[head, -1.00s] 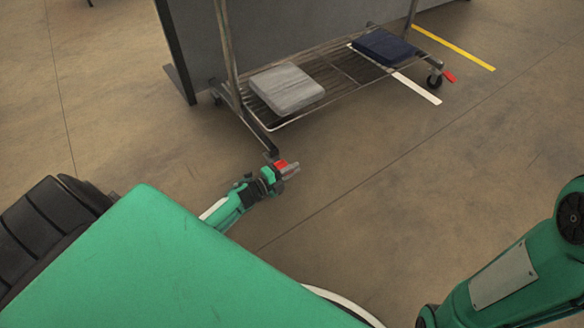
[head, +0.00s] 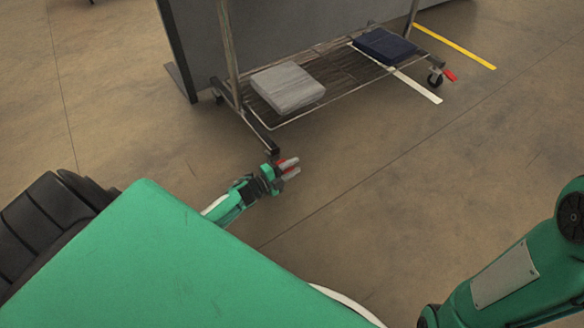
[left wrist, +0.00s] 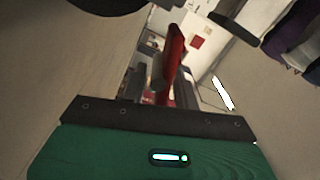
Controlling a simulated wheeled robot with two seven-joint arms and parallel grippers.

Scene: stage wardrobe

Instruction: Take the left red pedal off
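The left red pedal (left wrist: 173,55) stands out in the middle of the left wrist view, close in front of my left gripper. In the head view only small bits of red show at the gripper, by the rack's near left foot, and the fingers largely hide the pedal. My left gripper (head: 290,168) is low over the floor, its two pale fingertips apart with a gap between them. I cannot tell whether either finger touches the pedal. My right gripper is out of view; only part of its arm shows at the lower right.
The wheeled rack (head: 343,98) holds a grey folded block (head: 287,88) and a dark blue one (head: 384,46). Another red pedal (head: 450,76) is at its right caster (head: 435,80). A grey panel (head: 290,30) stands behind. The floor in front is clear.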

